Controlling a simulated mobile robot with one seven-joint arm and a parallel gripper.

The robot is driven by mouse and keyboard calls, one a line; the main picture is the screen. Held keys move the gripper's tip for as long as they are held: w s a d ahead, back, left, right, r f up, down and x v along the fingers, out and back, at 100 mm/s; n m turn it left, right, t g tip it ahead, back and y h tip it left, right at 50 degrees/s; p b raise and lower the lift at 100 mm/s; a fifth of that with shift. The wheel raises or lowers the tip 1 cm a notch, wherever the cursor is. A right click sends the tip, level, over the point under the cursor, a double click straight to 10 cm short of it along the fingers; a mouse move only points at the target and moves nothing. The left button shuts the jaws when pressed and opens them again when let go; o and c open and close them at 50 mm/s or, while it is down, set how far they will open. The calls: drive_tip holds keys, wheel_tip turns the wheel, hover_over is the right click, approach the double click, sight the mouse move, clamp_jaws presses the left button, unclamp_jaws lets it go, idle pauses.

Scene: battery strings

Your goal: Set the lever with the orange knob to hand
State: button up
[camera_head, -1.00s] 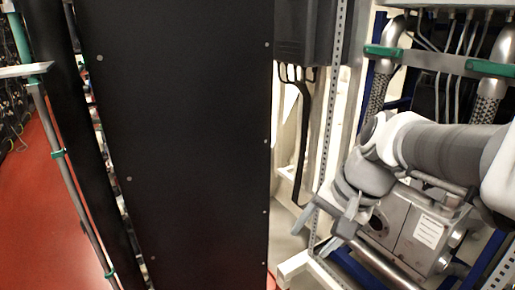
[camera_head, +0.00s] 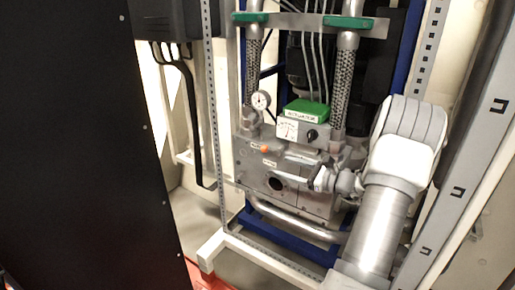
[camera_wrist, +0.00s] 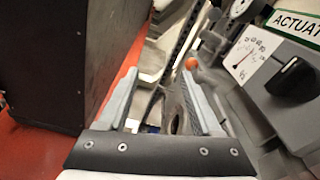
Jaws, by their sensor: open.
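The orange knob (camera_head: 264,149) shows on the front of the grey metal housing (camera_head: 246,158), left of the actuator box. Its lever is too small to make out clearly, and small white labels near it are unreadable. The knob also shows in the wrist view (camera_wrist: 191,63), just beyond the tip of the right-hand finger. My gripper (camera_head: 283,177) is in front of the housing, below and right of the knob. In the wrist view my gripper (camera_wrist: 159,74) has its fingers apart with nothing held between them.
The actuator box with its green top (camera_head: 307,110) and black dial (camera_head: 311,134) sits right of the knob. A round gauge (camera_head: 261,100) is above it. A perforated post (camera_head: 212,110) and a large black panel (camera_head: 75,140) stand left. A pipe (camera_head: 295,226) runs below the housing.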

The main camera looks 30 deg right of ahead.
sight(264, 149)
drive_tip(key=s+d+f+m+t+h, duration=0.2)
drive_tip(key=d+m, duration=0.1)
drive_tip(key=d, duration=0.3)
drive_tip(key=b+x, duration=0.3)
drive_tip(key=x, duration=1.4)
drive_tip(key=shift+w+b, duration=0.3)
drive_tip(key=shift+w, duration=0.1)
drive_tip(key=shift+a, duration=0.1)
clamp_jaws()
